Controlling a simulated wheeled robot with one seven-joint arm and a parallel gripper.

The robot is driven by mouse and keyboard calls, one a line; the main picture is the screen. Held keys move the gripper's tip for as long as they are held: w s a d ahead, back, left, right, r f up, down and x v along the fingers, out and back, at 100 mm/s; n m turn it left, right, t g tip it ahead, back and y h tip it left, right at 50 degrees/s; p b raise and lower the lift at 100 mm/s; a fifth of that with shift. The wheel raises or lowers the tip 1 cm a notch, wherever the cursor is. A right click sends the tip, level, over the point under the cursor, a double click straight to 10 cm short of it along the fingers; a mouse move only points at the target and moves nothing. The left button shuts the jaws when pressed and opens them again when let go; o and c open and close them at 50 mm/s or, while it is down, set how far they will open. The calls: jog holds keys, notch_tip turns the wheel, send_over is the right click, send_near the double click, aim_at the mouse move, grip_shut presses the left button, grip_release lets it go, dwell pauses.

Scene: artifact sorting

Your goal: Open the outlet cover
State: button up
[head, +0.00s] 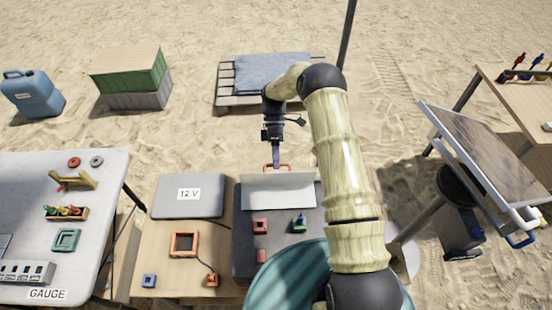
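A pale grey panel (278,190) stands tilted up at the far part of a dark grey mat or plate (278,232) on the wooden table; it looks like the outlet cover. An orange-red handle (284,167) shows at its top edge. My gripper (275,165) is at this handle, pointing down from above and behind the panel. The fingers look narrow and close together, but the view is too small to tell whether they grip the handle. A closed grey lid labelled 12 V (188,207) lies to the left of the panel.
In front of the panel are red blocks (260,225) and a green piece (299,222). An orange square frame (184,245) with a cable sits left of them. A tilted solar panel (480,150) stands right. A white table (100,220) with parts is at left.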

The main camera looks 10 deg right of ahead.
jog(key=b+v, duration=0.2)
jog(key=v, duration=0.5)
jog(key=shift+w+r, duration=0.2)
jog(key=shift+d, duration=0.1)
dwell(0.5)
jog(key=s+d+r+m+t, duration=0.4)
jog(key=s+m, duration=0.4)
jog(key=s, duration=0.2)
jog(key=s+d+r+m+t, duration=0.4)
jog(key=s+r+m+t, duration=0.3)
jog(key=s, duration=0.4)
jog(key=shift+s+r+m+t+h, duration=0.15)
jog(key=shift+s+m+t+h, duration=0.2)
jog(key=shift+m+t, duration=0.6)
